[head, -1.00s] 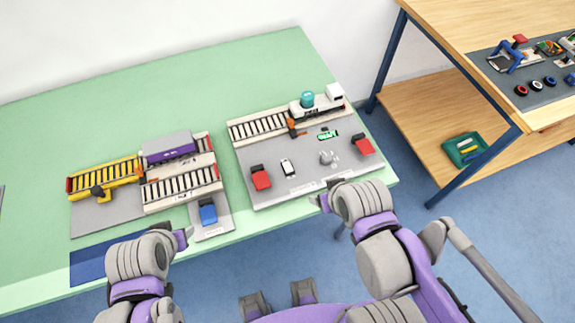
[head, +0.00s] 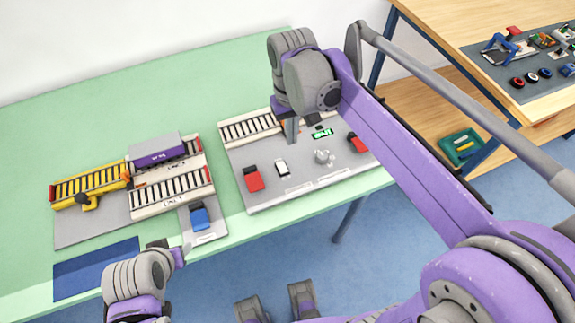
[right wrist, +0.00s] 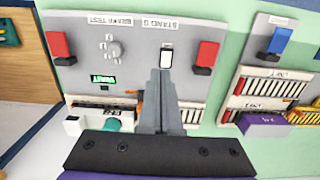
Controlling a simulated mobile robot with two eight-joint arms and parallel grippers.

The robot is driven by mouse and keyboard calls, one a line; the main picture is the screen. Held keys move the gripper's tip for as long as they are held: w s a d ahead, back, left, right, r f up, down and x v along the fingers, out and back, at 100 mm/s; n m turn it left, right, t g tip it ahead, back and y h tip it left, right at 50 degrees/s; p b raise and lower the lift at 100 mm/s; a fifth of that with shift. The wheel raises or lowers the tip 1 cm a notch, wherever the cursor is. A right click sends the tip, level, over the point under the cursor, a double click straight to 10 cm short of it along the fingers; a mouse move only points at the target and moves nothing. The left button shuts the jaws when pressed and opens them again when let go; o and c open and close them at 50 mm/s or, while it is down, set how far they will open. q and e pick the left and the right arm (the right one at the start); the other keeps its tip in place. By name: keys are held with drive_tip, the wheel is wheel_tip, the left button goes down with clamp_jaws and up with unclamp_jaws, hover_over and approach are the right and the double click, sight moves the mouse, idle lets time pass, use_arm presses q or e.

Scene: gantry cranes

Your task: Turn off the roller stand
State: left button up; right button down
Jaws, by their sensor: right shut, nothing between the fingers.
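The grey roller stand board (head: 305,186) lies at the middle of the green table, with rollers (head: 246,128) at its back. It carries a small white rocker switch (head: 282,168), with a red switch (head: 253,178) to its left and another red switch (head: 357,144) at the right. In the right wrist view the white switch (right wrist: 166,57) sits beside a label that seems to read "STAND". My right gripper (head: 292,138) is shut and empty over the board, its tips (right wrist: 165,74) just short of the white switch in that view; contact is unclear. My left gripper (head: 181,251) is low at the table's front edge; its jaws are unclear.
The board also has a grey knob (head: 322,156) and a green-lit display (head: 321,133). Left of it stand a yellow roller unit (head: 90,184), a purple block (head: 155,148) and a blue switch (head: 199,215). A wooden shelf (head: 430,105) stands right.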

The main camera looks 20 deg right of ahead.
sight(288, 171)
drive_tip(key=shift+w+a+g, duration=0.25)
drive_tip(key=shift+w+g, duration=0.05)
drive_tip(key=shift+w, duration=0.4)
drive_tip(key=shift+w+a+g, duration=0.2)
drive_tip(key=shift+w+g, duration=0.1)
drive_tip(key=shift+w, duration=0.4)
drive_tip(key=f, duration=0.4)
drive_tip(key=s+f+b, duration=0.1)
drive_tip(key=f, duration=0.4)
drive_tip(key=s+f, duration=0.1)
drive_tip(key=f, duration=0.4)
drive_tip(key=shift+d+b, duration=0.1)
drive_tip(key=shift+b, duration=0.3)
drive_tip(key=shift+s+f+t, duration=0.1)
drive_tip(key=shift+f+t, duration=0.2)
drive_tip(key=shift+w+r, duration=0.35)
drive_tip(key=shift+w, duration=0.4)
